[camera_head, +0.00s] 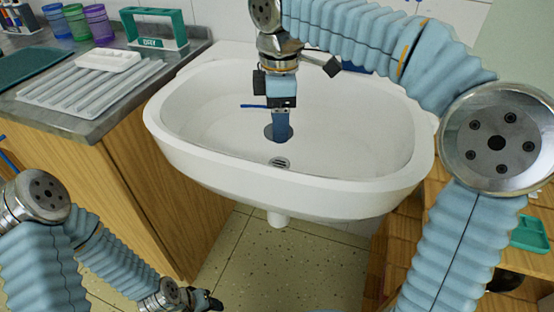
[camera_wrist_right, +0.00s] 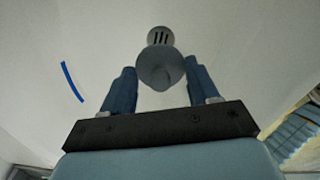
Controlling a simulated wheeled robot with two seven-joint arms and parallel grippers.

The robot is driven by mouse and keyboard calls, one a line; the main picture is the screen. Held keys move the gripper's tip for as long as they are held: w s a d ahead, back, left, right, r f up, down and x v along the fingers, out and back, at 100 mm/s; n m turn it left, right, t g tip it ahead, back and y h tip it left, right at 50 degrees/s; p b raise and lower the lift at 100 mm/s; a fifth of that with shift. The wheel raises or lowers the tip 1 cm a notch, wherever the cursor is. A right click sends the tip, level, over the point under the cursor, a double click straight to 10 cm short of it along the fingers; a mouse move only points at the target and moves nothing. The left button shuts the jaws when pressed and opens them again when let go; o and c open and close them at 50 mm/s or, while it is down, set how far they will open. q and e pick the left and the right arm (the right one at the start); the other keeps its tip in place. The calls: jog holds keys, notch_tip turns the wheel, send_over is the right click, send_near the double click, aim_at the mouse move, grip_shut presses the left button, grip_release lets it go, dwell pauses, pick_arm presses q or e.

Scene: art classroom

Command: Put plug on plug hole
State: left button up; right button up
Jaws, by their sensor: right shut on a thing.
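My right gripper (camera_head: 281,136) reaches down into the white sink (camera_head: 180,160) from above. It is shut on the plug, a round dark grey disc (camera_head: 268,131) partly hidden behind the fingers. In the right wrist view the plug (camera_wrist_right: 160,64) sits between the two blue fingertips. The plug hole (camera_head: 279,162) is a slotted metal drain in the basin floor, nearer the front rim than the plug. In the wrist view the plug hole (camera_wrist_right: 161,36) shows just beyond the plug, its lower edge overlapped by it. My left gripper (camera_head: 207,301) is low at the bottom, away from the sink; its jaws are unclear.
A thin blue strip (camera_wrist_right: 72,82) lies in the basin beside the gripper. On the counter at left are a grey ribbed drying tray (camera_head: 90,85), a green rack marked DRY (camera_head: 150,43) and several coloured cups (camera_head: 98,22). The rest of the basin is clear.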

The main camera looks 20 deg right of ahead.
notch_tip(320, 180, down, 9)
jog(key=shift+f+b, duration=0.1)
jog(key=shift+b, duration=0.55)
jog(key=o, duration=1)
jog(key=shift+o, duration=0.2)
notch_tip(320, 180, up, 12)
jog(key=shift+r+p, duration=0.15)
jog(key=shift+p, duration=1.05)
